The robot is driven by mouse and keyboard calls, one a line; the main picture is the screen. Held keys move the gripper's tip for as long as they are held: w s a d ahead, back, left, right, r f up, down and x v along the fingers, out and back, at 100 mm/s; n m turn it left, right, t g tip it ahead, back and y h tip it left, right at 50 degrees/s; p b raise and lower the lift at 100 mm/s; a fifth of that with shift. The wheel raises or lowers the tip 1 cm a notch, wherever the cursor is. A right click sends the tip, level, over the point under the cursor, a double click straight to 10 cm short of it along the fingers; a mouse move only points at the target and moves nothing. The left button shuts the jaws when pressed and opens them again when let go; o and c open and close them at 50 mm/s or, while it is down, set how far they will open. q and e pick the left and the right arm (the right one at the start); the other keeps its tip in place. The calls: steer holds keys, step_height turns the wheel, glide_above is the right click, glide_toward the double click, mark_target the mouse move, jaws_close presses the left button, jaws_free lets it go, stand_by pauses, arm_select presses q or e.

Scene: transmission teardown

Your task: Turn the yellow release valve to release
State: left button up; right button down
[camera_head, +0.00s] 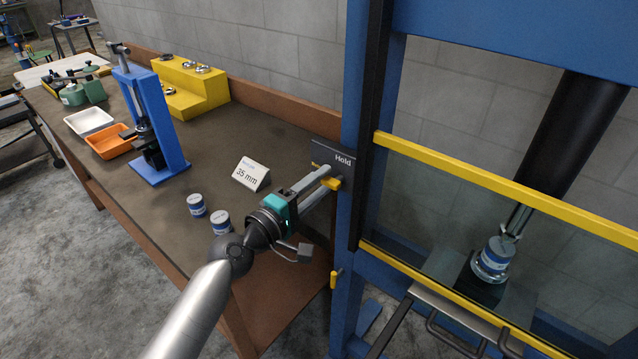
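The yellow release valve (333,184) sticks out beside a dark panel (333,155) marked "Hold" on the blue press frame's left post. My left gripper (326,181) reaches in from the lower left, with its fingertips at the valve. The fingers look parted with the yellow valve at their tips, and partly cover it. I cannot tell whether they clamp it. My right gripper is out of view.
The blue press (357,120) stands at right, with a yellow-edged clear guard and a blue-white can (495,255) under its ram. The workbench (230,130) holds a "35 mm" card (250,174), two cans, a blue arbor press (160,125) and trays. A yellow handle (336,279) sits lower on the post.

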arm_select(q)
steer(key=shift+s+a, duration=0.35)
steer(key=shift+s, duration=0.05)
steer(key=b+v, duration=0.2)
steer(key=v, duration=1.2)
